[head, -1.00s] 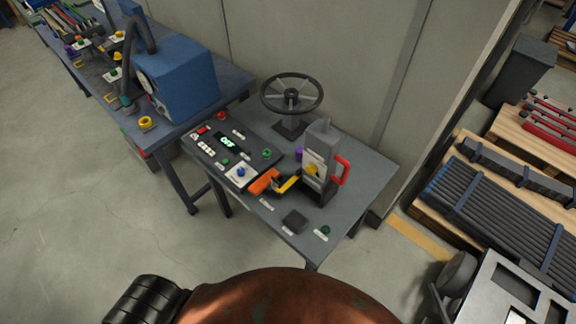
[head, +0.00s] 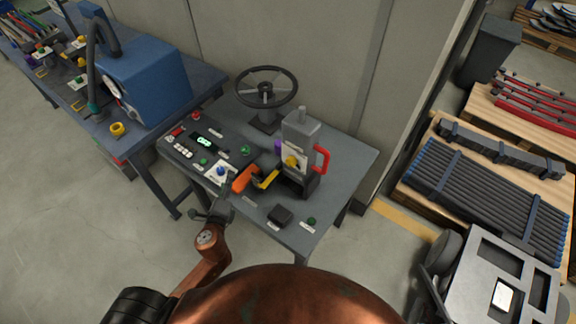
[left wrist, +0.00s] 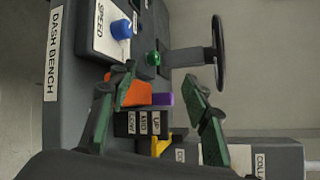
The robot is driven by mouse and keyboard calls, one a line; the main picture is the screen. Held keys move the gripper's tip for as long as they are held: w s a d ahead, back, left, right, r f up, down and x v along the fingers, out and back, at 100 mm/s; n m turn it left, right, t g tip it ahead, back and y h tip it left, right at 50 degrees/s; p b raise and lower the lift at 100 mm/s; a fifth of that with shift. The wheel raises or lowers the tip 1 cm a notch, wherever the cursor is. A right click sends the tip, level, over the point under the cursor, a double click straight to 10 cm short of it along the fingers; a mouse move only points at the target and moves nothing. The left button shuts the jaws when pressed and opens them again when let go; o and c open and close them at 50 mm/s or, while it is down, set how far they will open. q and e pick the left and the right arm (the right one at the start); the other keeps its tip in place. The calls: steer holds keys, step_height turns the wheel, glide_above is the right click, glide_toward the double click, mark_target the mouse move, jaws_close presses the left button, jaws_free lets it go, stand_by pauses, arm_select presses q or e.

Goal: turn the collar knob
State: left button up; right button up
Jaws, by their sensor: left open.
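A yellow knob (head: 291,161) sits on a white plate on the side of an upright grey housing (head: 301,130) at the right of the dash bench (head: 345,165). In the left wrist view, a label partly reading "COLL" lies on this grey housing (left wrist: 285,150) at the lower right; the yellow knob is not clearly visible there. My left gripper (head: 222,203) is at the bench's front edge, left of the housing and apart from the knob. Its two green-padded fingers (left wrist: 160,82) are spread, with nothing clearly held between them. My right gripper is not in view.
An orange lever (head: 245,178) and a yellow lever (head: 266,180) lie between my left gripper and the housing. A blue knob (head: 220,171) is close by. A red handle (head: 322,160) and a steering wheel (head: 266,87) stand out from the bench.

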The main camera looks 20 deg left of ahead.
arm_select(q)
steer(key=w+d+r+m+t+h, duration=0.35)
steer(key=d+r+m, duration=0.35)
steer(key=d+m, duration=0.3)
steer(key=m+h, duration=0.7)
steer(key=m, duration=0.5)
glide_toward(289, 164)
steer(key=w+d+r, duration=0.1)
steer(key=w, duration=0.1)
steer(key=shift+g+y, duration=0.25)
steer(key=shift+g, duration=0.2)
steer(key=p+x, duration=0.1)
steer(key=x, duration=0.5)
steer(key=shift+w+p, duration=0.15)
steer(key=shift+p, duration=0.2)
steer(key=shift+w+d, duration=0.15)
steer(key=shift+w, duration=0.2)
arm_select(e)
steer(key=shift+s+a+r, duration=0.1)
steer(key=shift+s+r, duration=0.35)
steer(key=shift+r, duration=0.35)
arm_select(q)
steer(key=shift+c, duration=1)
steer(key=c, duration=1)
